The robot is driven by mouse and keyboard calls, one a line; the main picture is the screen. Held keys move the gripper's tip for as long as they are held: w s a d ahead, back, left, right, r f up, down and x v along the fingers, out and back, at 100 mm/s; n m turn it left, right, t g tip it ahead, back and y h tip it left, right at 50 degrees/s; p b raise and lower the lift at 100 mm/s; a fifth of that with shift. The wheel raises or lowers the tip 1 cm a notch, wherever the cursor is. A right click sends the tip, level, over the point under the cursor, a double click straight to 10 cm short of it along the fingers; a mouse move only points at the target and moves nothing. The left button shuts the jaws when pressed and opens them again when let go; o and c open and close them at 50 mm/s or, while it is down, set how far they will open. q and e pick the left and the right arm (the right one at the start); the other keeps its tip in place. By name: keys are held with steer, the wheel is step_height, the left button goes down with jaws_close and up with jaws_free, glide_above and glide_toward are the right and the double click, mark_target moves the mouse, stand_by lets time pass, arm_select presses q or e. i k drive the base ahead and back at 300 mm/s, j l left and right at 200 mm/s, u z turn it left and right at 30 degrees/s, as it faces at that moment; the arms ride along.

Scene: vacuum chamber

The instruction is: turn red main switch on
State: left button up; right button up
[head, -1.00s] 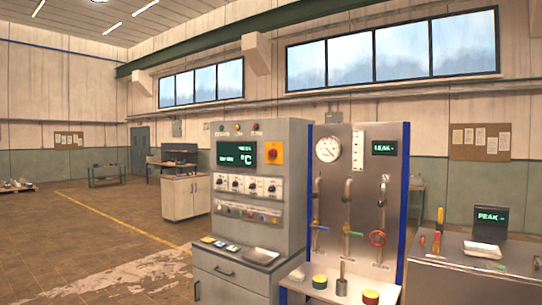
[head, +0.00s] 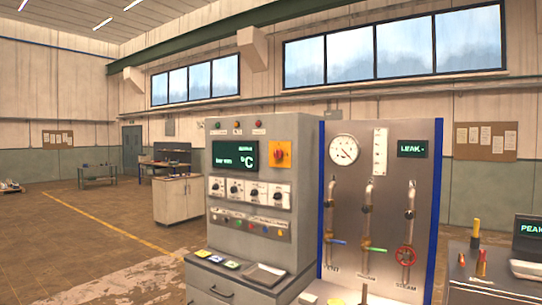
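The red main switch (head: 279,155) is a red rotary knob on a yellow-orange square plate. It sits at the upper right of the grey control cabinet's front (head: 222,190), beside a dark display (head: 234,156) with lit green text. The knob's handle looks roughly upright, but it is too small to be sure of its exact position. Neither of my grippers shows in the head view.
A metal panel (head: 338,228) with a gauge, pipes, small valves and a red handwheel (head: 404,256) stands right of the cabinet. A ledge with a tray (head: 264,274) juts out below the controls. A bench with a screen is at far right. Open floor lies left.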

mark_target(279, 154)
steer(key=i+j, duration=0.2)
steer(key=i, duration=0.3)
steer(key=i+j, duration=0.2)
steer(key=i, duration=0.25)
steer(key=i+j, duration=0.15)
steer(key=i, duration=0.35)
